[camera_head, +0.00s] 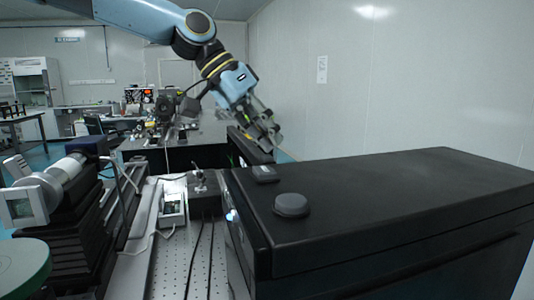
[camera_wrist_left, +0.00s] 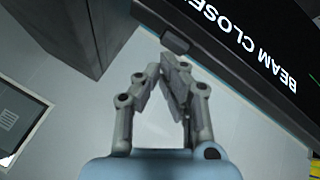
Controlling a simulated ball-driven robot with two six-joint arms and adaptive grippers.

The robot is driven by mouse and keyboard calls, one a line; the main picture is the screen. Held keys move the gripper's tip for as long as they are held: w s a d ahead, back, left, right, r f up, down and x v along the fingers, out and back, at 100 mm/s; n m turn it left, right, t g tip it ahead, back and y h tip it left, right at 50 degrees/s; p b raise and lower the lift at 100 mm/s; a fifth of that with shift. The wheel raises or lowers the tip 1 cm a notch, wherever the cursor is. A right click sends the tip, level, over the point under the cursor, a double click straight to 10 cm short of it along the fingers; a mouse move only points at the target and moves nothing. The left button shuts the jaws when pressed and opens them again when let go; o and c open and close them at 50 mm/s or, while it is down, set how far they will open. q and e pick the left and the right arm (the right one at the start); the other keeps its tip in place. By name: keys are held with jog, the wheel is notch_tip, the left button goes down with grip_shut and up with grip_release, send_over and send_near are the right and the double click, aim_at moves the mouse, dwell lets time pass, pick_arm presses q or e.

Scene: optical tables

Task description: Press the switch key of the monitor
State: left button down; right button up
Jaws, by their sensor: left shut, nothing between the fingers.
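The monitor (camera_wrist_left: 225,50) is a black panel with white "BEAM CLOSE" lettering, cut off, in the upper right of the left wrist view. A small dark grey key (camera_wrist_left: 175,42) juts from its lower edge. My left gripper (camera_wrist_left: 172,66) is shut and empty, its fingertips just below the key in that picture; I cannot tell whether they touch it. In the head view my left gripper (camera_head: 268,138) hangs from the upper left, in front of a dark upright panel (camera_head: 243,148) that appears to be the monitor. The key is not discernible there. My right gripper is not in view.
A large black box (camera_head: 400,195) with a round dark knob (camera_head: 291,205) on top fills the right. A perforated optical table (camera_head: 175,255) with cables and small devices lies left of it. A cylindrical optical instrument (camera_head: 55,180) stands at the far left.

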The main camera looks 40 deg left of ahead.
aim_at(269, 155)
pick_arm(q)
jog(key=shift+r, duration=0.1)
notch_tip(269, 155, up, 6)
jog(key=p, duration=0.5)
dwell(0.4)
jog(key=shift+f, duration=0.25)
